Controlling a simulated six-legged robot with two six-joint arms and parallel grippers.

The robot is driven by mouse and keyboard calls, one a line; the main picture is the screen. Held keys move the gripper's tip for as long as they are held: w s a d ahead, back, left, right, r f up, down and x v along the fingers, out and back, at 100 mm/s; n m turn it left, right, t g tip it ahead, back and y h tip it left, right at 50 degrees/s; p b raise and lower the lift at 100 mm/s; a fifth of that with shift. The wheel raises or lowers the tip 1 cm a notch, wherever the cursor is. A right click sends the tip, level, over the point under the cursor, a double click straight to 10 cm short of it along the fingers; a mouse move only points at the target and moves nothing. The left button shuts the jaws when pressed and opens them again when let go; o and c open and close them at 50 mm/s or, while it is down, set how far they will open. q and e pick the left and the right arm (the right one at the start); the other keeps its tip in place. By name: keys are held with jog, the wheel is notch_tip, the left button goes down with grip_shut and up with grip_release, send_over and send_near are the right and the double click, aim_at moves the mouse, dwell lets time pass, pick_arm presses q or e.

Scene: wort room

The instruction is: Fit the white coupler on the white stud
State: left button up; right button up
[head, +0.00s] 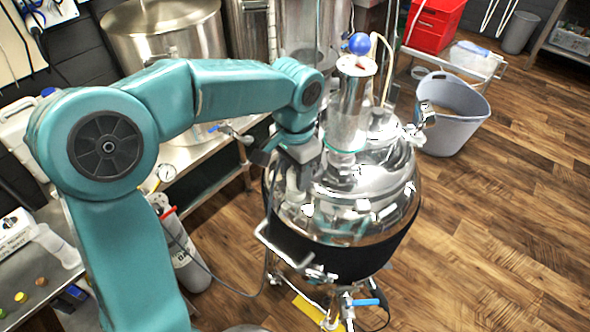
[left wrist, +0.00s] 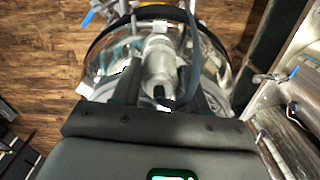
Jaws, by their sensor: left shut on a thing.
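My left gripper (head: 298,183) reaches down to the upper left side of the shiny steel vessel (head: 372,212). In the left wrist view its fingers (left wrist: 161,85) are shut on a pale grey-white cylindrical piece, seemingly the white coupler (left wrist: 158,55), in front of the vessel's dome. The coupler is hard to separate from the reflections in the head view. I cannot make out the white stud, nor whether the coupler touches it. My right gripper is not in view.
A steel column with a blue ball (head: 359,43) rises from the vessel lid. A bent handle (head: 280,250) and a blue-handled valve (head: 364,302) stick out below. A grey tub (head: 452,112) stands behind on the right. The wooden floor (head: 500,230) at right is clear.

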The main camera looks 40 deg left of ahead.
aim_at(294, 171)
pick_arm(q)
jog(key=shift+f+b, duration=0.4)
jog(key=shift+f, duration=0.25)
dwell(0.5)
jog(key=o, duration=0.8)
jog(key=shift+r, duration=0.1)
notch_tip(294, 171, up, 11)
jog(key=p, duration=0.9)
jog(key=shift+p, duration=0.35)
jog(key=shift+s, duration=0.1)
